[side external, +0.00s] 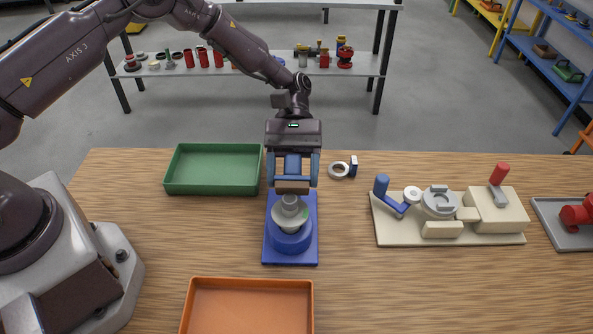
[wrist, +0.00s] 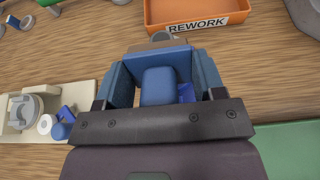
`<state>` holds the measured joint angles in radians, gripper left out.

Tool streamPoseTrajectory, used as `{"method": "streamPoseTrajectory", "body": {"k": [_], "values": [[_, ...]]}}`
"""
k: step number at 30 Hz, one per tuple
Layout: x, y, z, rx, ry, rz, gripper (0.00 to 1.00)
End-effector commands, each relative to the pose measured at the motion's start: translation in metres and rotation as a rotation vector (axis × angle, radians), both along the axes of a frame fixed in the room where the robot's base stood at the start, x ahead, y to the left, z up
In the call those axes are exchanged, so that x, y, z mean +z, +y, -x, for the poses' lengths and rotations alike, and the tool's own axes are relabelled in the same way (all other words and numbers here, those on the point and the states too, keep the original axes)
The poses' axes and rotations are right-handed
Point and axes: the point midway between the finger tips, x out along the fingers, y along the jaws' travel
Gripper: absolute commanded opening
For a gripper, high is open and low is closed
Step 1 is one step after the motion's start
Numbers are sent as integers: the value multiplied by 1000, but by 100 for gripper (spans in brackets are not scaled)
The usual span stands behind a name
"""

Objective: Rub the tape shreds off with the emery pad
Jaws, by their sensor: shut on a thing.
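My gripper (side external: 293,180) is shut on the emery pad (side external: 292,188), a block with a blue grip and a tan-brown underside. In the wrist view the pad's blue grip (wrist: 158,87) sits between my two blue fingers. A grey stepped valve body (side external: 290,213) stands upright in a blue holder (side external: 291,253) on the table. The pad is right above the valve's narrow top; I cannot tell whether they touch. A faint greenish tint shows on the valve's side, but tape shreds are too small to make out.
A green tray (side external: 212,190) stands behind left, and an orange tray (side external: 247,284) at the front, labelled REWORK in the wrist view. A grey ring (side external: 339,171) lies behind right. A cream fixture (side external: 449,240) with blue and red handles stands right. Bare table lies between.

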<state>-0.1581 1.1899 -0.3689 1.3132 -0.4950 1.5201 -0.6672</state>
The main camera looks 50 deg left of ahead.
Motion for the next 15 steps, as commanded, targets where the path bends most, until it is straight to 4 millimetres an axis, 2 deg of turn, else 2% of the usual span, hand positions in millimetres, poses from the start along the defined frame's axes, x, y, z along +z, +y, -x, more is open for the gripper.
{"method": "streamPoseTrajectory", "body": {"k": [7,15], "values": [[0,10,10,-1,1,-1,36],[0,10,11,-2,1,0,36]]}}
